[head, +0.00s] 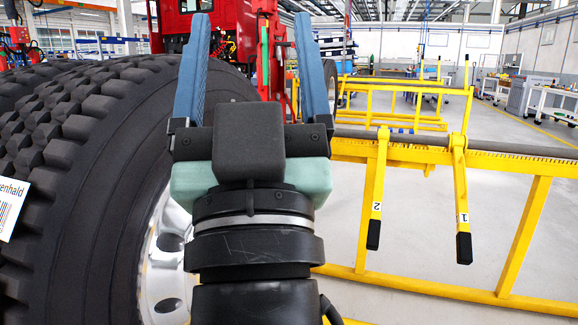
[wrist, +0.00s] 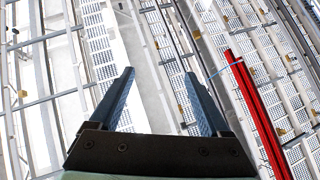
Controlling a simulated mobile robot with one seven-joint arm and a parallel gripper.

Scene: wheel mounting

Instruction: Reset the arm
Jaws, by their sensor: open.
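My gripper (head: 256,65) stands upright in the middle of the head view, its two blue fingers pointing up and spread wide apart. Nothing is between the fingers. In the wrist view my gripper (wrist: 160,90) is also open and empty, facing the ceiling structure (wrist: 150,40). My arm rises from the bottom of the head view and hides part of what is behind it.
A large black tyre (head: 100,170) with a silver rim (head: 165,260) stands close on the left. A yellow frame (head: 525,235) with levers marked 2 (head: 376,190) and 1 (head: 461,190) stands on the right. A red truck (head: 205,25) is behind. Grey floor (head: 420,225) shows inside the frame.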

